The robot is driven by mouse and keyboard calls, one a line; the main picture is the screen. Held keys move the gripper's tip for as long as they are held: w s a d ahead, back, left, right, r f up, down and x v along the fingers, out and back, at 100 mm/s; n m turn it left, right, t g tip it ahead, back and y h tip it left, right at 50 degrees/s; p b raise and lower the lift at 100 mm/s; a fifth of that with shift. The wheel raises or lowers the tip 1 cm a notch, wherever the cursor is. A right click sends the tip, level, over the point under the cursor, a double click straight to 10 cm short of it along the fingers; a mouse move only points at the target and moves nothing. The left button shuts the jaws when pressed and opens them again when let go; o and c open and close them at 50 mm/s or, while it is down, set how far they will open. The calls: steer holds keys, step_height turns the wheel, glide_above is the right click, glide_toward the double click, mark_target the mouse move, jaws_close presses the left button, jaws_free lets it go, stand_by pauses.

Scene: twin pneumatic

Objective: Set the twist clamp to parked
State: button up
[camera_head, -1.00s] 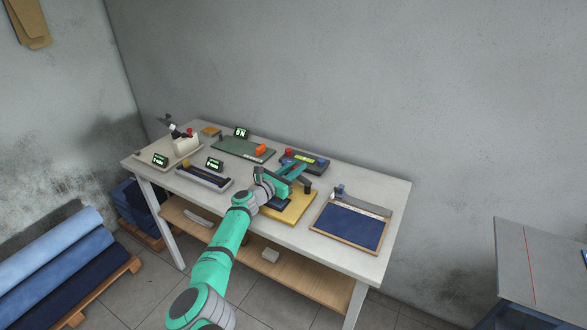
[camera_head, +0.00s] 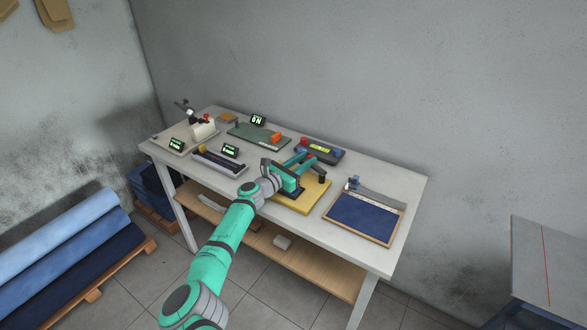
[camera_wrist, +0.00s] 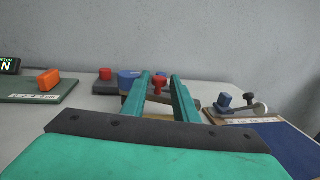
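My gripper (camera_head: 308,164) reaches over the yellow board (camera_head: 308,195) on the table. Its two teal fingers stand apart in the wrist view (camera_wrist: 160,88). A red T-shaped handle (camera_wrist: 158,83) shows in the gap between them, near the fingertips. It looks like the twist clamp's handle, but I cannot tell whether the fingers touch it. Its base is mostly hidden by my fingers and palm. A dark post (camera_head: 322,178) stands at the right of the yellow board.
Behind is a dark box with a yellow label (camera_head: 322,150). To the right is a framed blue mat (camera_head: 362,217) with a blue block (camera_wrist: 224,99) at its back. To the left are a green board with an orange block (camera_head: 276,138), a slotted tray (camera_head: 220,163) and a cream device (camera_head: 203,130).

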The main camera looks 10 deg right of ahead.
steer(key=v, duration=0.7)
steer(key=shift+s+a, duration=0.1)
steer(key=shift+s, duration=0.05)
stand_by(0.3)
